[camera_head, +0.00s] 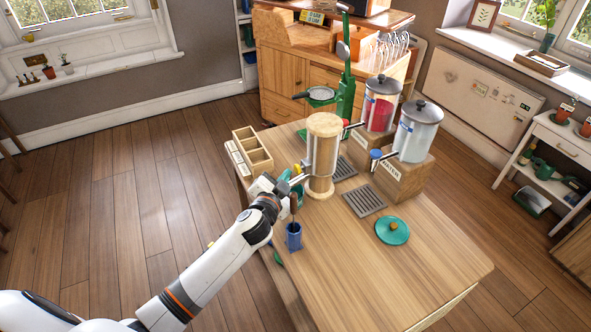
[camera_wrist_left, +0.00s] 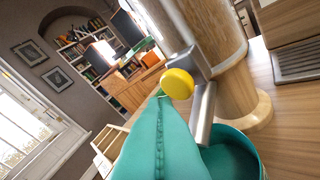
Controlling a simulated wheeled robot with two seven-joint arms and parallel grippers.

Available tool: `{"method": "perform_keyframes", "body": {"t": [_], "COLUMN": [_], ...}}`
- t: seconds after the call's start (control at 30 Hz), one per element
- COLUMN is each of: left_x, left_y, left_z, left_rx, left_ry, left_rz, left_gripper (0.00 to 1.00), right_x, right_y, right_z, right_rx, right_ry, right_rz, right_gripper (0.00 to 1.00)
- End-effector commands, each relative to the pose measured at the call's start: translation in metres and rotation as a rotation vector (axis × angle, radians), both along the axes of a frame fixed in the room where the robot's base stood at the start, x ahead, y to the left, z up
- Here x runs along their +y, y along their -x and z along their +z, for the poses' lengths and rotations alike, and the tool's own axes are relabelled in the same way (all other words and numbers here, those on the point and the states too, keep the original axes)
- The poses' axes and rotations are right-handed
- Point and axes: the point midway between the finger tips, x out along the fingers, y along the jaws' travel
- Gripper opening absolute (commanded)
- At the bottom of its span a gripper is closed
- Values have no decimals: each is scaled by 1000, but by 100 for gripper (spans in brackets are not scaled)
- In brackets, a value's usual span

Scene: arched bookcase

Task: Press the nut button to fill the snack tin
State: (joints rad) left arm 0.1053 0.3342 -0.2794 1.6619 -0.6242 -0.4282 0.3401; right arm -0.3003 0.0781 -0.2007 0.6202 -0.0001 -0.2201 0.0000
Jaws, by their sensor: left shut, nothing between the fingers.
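The nut dispenser (camera_head: 323,150) is a pale wooden and clear cylinder on a round base at the table's left side. Its yellow button (camera_wrist_left: 177,83) sits on a grey metal spout; it shows small in the head view (camera_head: 298,169). My left gripper (camera_wrist_left: 158,98) has teal fingers shut together, with nothing between them. Its tips are just left of the button in the wrist view; contact cannot be told. In the head view the gripper (camera_head: 285,177) is beside the dispenser. A teal open tin (camera_wrist_left: 257,158) is below the spout, partly hidden by the fingers. My right gripper is out of view.
A teal lid (camera_head: 392,230) lies on the table. A blue cup (camera_head: 293,238) stands near my left wrist. A wooden compartment box (camera_head: 252,152) is at the left edge. Two lidded dispensers, red (camera_head: 380,108) and clear (camera_head: 416,135), stand behind. The front right tabletop is clear.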

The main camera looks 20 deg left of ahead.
Motion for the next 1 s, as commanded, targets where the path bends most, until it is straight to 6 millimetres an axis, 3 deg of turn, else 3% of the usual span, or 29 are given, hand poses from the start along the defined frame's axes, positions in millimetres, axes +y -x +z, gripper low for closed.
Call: {"method": "perform_keyframes", "body": {"t": [1.0], "left_x": [-8], "left_y": [-9], "left_z": [0], "left_rx": [0], "left_ry": [1], "left_rz": [0], "left_gripper": [0], "right_x": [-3], "right_y": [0], "right_z": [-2], "right_rx": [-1], "right_ry": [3], "right_rz": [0], "right_gripper": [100]}}
